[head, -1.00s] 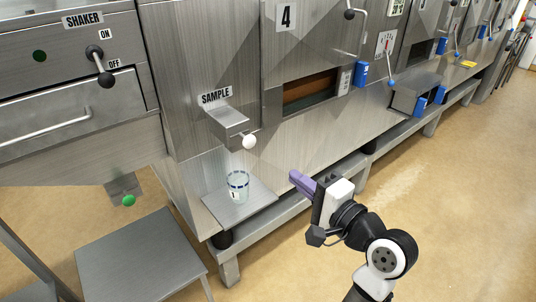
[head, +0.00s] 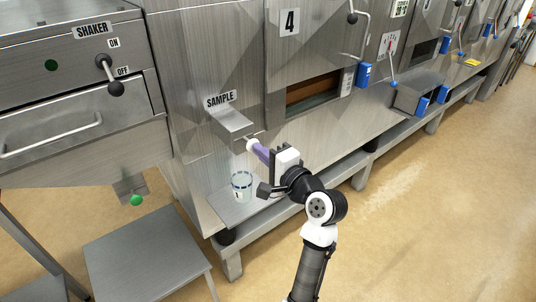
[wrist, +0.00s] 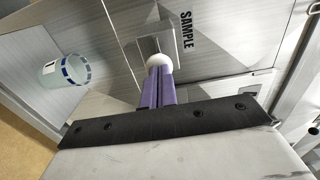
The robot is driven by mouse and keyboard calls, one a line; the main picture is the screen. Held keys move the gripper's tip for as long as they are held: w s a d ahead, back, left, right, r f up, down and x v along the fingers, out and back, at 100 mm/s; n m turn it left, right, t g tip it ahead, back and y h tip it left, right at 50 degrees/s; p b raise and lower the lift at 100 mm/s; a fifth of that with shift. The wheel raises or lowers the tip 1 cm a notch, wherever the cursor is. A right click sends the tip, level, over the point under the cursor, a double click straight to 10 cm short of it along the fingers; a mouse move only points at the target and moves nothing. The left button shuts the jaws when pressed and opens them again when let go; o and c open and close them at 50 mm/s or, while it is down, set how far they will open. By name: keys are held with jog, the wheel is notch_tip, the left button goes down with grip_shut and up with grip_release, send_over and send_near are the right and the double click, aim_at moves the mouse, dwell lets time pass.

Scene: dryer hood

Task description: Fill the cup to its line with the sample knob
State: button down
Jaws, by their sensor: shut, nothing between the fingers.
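The sample knob (head: 251,145) is a white ball at the front of a small steel spout box under the SAMPLE label. It also shows in the wrist view (wrist: 159,60), right at my fingertips. My gripper (head: 259,150) has its purple fingers shut together, with their tips at the knob; touching or just short of it, I cannot tell. The fingers in the wrist view (wrist: 157,75) hold nothing. The cup (head: 242,186) is clear, with a dark dashed line near its rim, upright on the steel shelf below the spout. It looks empty in the wrist view (wrist: 64,71).
The steel shelf (head: 222,205) under the cup juts from the machine. A shaker panel with a black-knobbed lever (head: 108,75) is at the left. A low steel table (head: 145,262) stands in front. Open floor (head: 430,210) lies to the right.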

aim_at(250, 142)
jog(key=x, duration=0.3)
jog(key=shift+r+p, duration=0.15)
jog(key=shift+p, duration=0.25)
jog(key=shift+a+r, duration=0.15)
jog(key=shift+a, duration=0.05)
dwell(7.1)
